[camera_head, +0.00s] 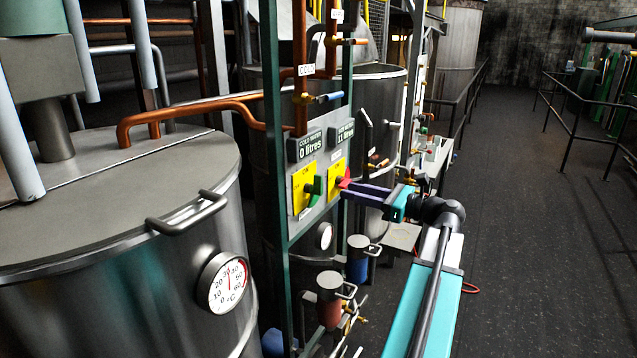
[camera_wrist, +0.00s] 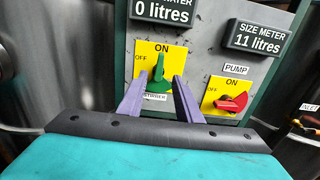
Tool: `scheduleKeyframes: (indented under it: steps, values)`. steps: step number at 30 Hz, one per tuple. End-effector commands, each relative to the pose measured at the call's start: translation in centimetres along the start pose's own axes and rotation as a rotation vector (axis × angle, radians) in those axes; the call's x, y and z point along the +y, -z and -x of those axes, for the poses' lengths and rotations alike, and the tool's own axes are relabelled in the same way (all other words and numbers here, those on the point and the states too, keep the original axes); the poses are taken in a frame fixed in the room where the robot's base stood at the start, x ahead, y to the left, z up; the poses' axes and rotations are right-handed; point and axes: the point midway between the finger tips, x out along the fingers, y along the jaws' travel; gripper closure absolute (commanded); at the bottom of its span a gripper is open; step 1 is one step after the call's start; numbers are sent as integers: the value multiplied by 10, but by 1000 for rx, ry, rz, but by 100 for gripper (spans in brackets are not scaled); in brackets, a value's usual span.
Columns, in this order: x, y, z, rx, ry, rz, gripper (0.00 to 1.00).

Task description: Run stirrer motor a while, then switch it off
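The green stirrer knob (camera_wrist: 158,74) sits on a yellow plate marked ON and OFF, above a partly hidden STIRRER label (camera_wrist: 155,97). Its handle stands upright, pointing toward ON. The knob also shows in the head view (camera_head: 315,191). My gripper (camera_wrist: 160,80) is open and faces the panel, with one purple finger on each side of the knob in the wrist view. In the head view my gripper (camera_head: 345,190) appears right of the green knob, a short gap out from the panel. The fingers do not visibly touch the knob.
The red pump knob (camera_wrist: 233,102) is close on the right, its handle lying sideways. Meters above read 0 litres (camera_wrist: 163,10) and 11 litres (camera_wrist: 257,40). A large steel tank (camera_head: 110,250) with a dial (camera_head: 222,283) stands left. The floor (camera_head: 540,230) at right is open.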

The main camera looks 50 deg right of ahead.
Motion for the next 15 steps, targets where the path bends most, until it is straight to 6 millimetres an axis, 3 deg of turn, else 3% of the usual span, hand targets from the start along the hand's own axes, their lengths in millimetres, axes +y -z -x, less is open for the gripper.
scheduleKeyframes:
  steps: [15]
  values:
    - [1, -2, -70, 0, -3, 0, 68]
